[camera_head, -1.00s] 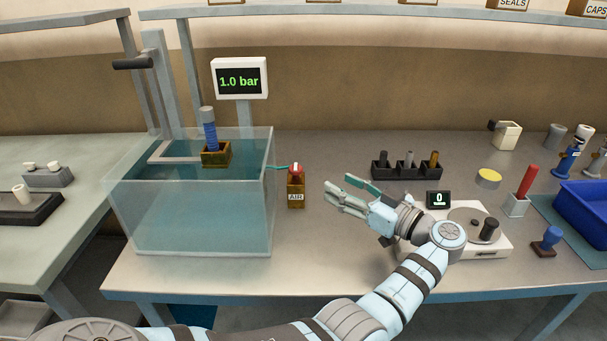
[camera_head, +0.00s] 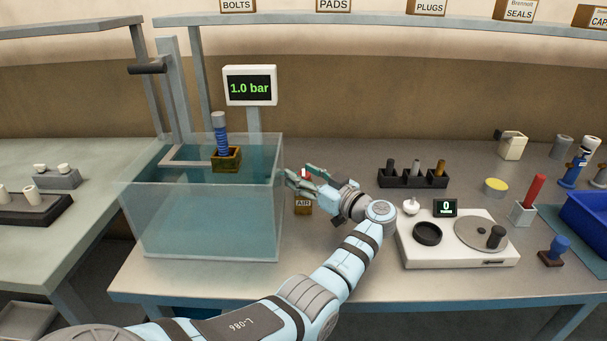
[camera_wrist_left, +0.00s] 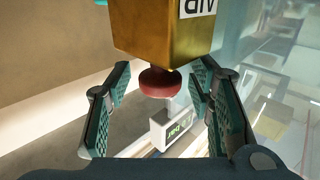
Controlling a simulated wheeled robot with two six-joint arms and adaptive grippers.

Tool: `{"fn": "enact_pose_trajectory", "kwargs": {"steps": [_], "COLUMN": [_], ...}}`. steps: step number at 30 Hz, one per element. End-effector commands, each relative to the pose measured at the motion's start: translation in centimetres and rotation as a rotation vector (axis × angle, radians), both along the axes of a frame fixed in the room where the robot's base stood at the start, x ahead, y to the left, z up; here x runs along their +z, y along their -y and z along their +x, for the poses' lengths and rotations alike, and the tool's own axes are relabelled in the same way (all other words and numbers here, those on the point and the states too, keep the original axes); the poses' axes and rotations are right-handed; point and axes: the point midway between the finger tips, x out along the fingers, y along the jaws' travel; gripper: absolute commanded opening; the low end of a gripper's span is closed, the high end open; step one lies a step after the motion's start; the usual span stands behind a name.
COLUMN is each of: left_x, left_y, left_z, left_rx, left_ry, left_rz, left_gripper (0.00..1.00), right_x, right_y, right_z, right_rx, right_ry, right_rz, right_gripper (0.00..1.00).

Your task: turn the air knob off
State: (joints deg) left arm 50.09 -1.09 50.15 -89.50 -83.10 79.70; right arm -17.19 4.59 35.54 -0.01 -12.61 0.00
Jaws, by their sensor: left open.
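The air knob (camera_head: 306,174) is a small red knob on top of the brass AIR box (camera_head: 303,208), just right of the water tank; my gripper partly hides it in the head view. My left gripper (camera_head: 297,180) is open at the knob. In the left wrist view, the red knob (camera_wrist_left: 160,84) shows between the two spread fingers, with a visible gap on each side. The brass box (camera_wrist_left: 160,35) appears upside down there. The pressure display (camera_head: 250,87) reads 1.0 bar. My right gripper is not in view.
A black rack (camera_head: 412,180) and a white scale-like device (camera_head: 460,257) are to the right. The bench front is clear between tank and device.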

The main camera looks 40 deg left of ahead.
Motion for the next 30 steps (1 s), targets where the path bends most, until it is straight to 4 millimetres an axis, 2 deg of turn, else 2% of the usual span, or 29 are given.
{"fn": "enact_pose_trajectory", "kwargs": {"steps": [7,16,23,30], "left_x": [0.0,0.0,0.0,0.3], "left_y": [-0.2,-0.2,-0.2,-0.2], "left_z": [0.1,0.0,0.0,0.0], "left_rx": [-0.001,-0.001,-0.016,-0.105], "left_ry": [0.0,0.0,-0.001,-0.001], "left_rz": [-0.001,-0.001,-0.001,-0.001], "left_gripper": [0.48,0.02,0.0,0.0], "right_x": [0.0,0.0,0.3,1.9], "right_y": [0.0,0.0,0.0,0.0], "right_z": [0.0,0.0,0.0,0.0], "right_rx": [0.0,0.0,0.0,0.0], "right_ry": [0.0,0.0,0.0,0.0], "right_rz": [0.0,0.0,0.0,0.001], "right_gripper": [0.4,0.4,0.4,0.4]}}
